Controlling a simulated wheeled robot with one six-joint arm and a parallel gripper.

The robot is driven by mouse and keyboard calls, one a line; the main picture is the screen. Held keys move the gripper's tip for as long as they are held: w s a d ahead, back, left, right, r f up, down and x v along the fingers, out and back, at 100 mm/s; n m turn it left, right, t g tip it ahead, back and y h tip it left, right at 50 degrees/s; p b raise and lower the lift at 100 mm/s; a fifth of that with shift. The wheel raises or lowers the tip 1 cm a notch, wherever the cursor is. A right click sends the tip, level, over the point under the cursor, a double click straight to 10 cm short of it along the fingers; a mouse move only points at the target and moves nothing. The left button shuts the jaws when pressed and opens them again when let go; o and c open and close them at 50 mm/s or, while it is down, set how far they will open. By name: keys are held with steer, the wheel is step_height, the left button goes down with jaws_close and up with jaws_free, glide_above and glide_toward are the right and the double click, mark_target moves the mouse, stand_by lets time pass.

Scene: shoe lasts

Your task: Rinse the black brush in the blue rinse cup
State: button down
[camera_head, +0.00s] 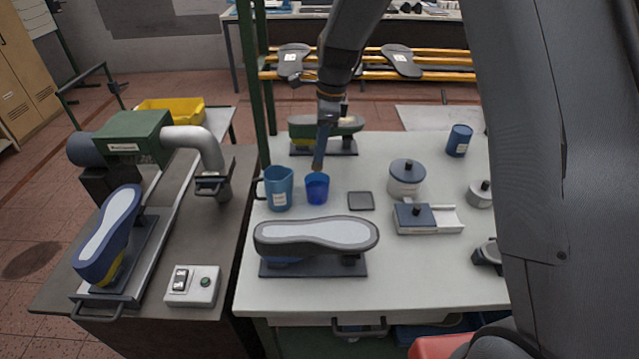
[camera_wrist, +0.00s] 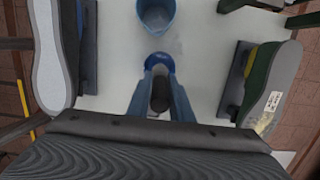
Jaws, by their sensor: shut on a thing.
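My gripper (camera_head: 321,150) points down at the back left of the white table. A small brownish end shows below the fingers in the head view, just above a small bright blue cup (camera_head: 317,190). I cannot tell whether it enters the cup. The cup's rim shows beyond the fingertips in the wrist view (camera_wrist: 159,58). A larger blue mug (camera_head: 279,190) with a handle and an unreadable label stands left of the cup.
A grey-soled shoe last (camera_head: 316,236) lies in front of the cup, and a green one (camera_head: 340,127) behind. A dark square pad (camera_head: 361,201), lidded pot (camera_head: 406,178) and blue can (camera_head: 459,141) stand to the right. A green machine (camera_head: 135,137) is on the left bench.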

steer(key=shift+r, duration=0.1)
steer(key=shift+r+p, duration=1.25)
steer(key=shift+r, duration=0.7)
